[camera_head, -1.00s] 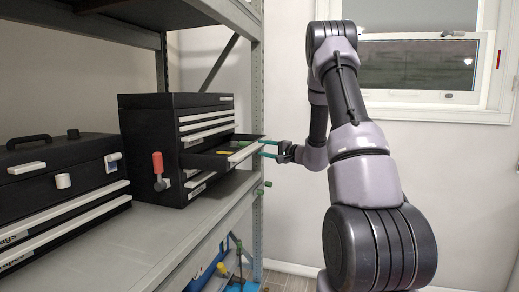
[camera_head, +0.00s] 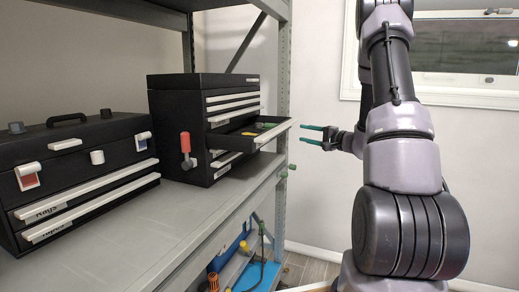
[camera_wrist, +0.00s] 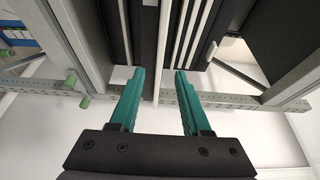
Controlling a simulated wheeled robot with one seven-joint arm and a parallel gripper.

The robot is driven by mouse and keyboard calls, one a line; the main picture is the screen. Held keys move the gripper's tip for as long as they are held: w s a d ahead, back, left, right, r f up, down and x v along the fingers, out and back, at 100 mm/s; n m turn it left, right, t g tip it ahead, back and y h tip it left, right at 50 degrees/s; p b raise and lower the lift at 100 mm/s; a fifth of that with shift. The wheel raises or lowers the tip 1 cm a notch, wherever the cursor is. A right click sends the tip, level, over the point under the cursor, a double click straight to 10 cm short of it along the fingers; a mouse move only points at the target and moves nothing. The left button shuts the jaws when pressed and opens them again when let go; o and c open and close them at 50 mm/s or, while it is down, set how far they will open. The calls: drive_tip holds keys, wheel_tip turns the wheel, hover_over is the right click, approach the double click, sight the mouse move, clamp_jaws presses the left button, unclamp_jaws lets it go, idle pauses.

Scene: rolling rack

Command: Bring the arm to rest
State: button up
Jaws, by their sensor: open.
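My gripper (camera_head: 317,136) is open and empty, with its two teal fingers pointing left toward the rack. It is to the right of the open drawer (camera_head: 265,132) of the black tool chest (camera_head: 178,115), with a gap between fingertips and drawer front. In the wrist view my gripper (camera_wrist: 158,75) has its fingers spread apart with nothing between them, and pale drawer edges show beyond. The drawer stands pulled out to the right, with small yellow and green items inside that I cannot make out.
The grey rack (camera_head: 150,225) carries the chest and another black toolbox (camera_head: 75,170) at left. A rack post (camera_head: 283,100) stands close to my fingers. Blue and yellow things lie on the lower shelf (camera_head: 255,275).

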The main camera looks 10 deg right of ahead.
drive_tip(key=s+a+r+n+g+y, duration=0.1)
drive_tip(key=s+a+r+n+g, duration=0.3)
drive_tip(key=s+a, duration=0.4)
drive_tip(key=s+a+r+n+g+y, duration=0.1)
drive_tip(key=s+a+r+n+g, duration=0.1)
drive_tip(key=s+a+r+g, duration=0.45)
drive_tip(key=s+r+n+t+h, duration=0.1)
drive_tip(key=s+h, duration=0.8)
drive_tip(key=s, duration=0.9)
drive_tip(key=shift+s+d+r+n+t+h, duration=0.3)
drive_tip(key=shift+d+r+t, duration=0.1)
drive_tip(key=shift+r+t, duration=0.35)
